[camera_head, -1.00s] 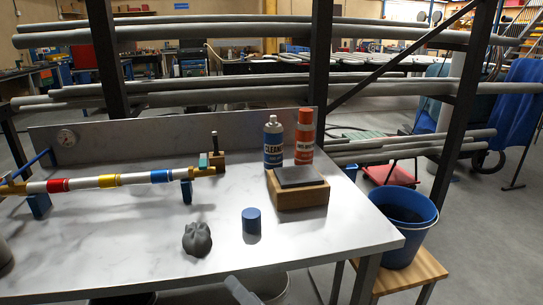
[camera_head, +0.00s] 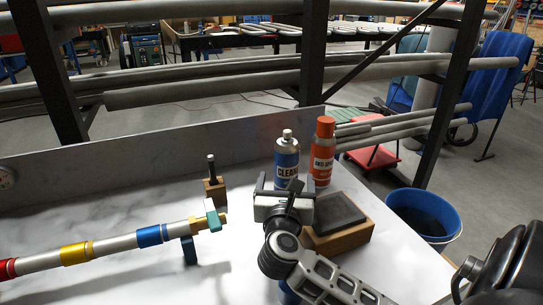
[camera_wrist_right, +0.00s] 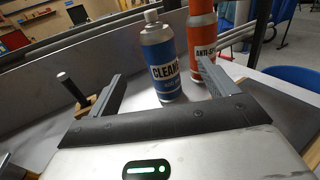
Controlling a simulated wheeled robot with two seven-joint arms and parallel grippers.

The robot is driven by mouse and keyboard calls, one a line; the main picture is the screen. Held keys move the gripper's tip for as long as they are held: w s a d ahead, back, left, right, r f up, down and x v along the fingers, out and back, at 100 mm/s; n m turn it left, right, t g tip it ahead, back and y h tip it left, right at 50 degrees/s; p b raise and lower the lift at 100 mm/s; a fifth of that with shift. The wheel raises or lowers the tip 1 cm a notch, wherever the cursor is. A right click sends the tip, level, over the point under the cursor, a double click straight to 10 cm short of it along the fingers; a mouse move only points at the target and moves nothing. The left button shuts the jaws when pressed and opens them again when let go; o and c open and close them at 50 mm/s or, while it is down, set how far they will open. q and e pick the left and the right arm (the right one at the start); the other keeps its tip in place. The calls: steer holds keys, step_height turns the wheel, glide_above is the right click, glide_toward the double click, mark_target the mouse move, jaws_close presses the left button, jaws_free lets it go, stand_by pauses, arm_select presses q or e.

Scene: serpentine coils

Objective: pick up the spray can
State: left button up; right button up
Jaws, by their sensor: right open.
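Two cans stand upright side by side at the back of the table. One is a silver-topped can with a blue label reading "CLEAN" (camera_head: 286,155); it also shows in the right wrist view (camera_wrist_right: 160,60). The other is an orange-red can (camera_head: 322,150), to its right, also in the right wrist view (camera_wrist_right: 200,40). My right gripper (camera_head: 284,186) is open and empty, just in front of the blue-labelled can. In the right wrist view that can appears between the fingers, and the right finger overlaps the orange-red can. My left gripper is not in view.
A wooden block with a dark top (camera_head: 340,222) sits close right of my right gripper. A small block with an upright pin (camera_head: 213,185) and a banded pipe (camera_head: 110,245) lie to the left. A raised back panel (camera_head: 140,160) runs behind. A blue bucket (camera_head: 425,215) stands off the table.

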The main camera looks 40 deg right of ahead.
mark_target(289, 159)
steer(key=p+x, duration=0.1)
steer(key=x, duration=0.8)
steer(key=shift+s+d, duration=0.1)
steer(key=shift+d, duration=0.1)
steer(key=shift+w+d, duration=0.3)
steer(key=x, duration=0.3)
steer(key=p+x, duration=0.1)
steer(key=shift+w+a+f, duration=0.1)
steer(key=shift+w+f, duration=0.15)
steer(key=shift+w, duration=0.15)
steer(key=shift+w+d, duration=0.25)
steer(key=shift+d, duration=0.05)
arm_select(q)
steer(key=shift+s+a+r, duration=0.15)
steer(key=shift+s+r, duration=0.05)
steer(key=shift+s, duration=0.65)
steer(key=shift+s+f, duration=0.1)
arm_select(e)
steer(key=c, duration=1.4)
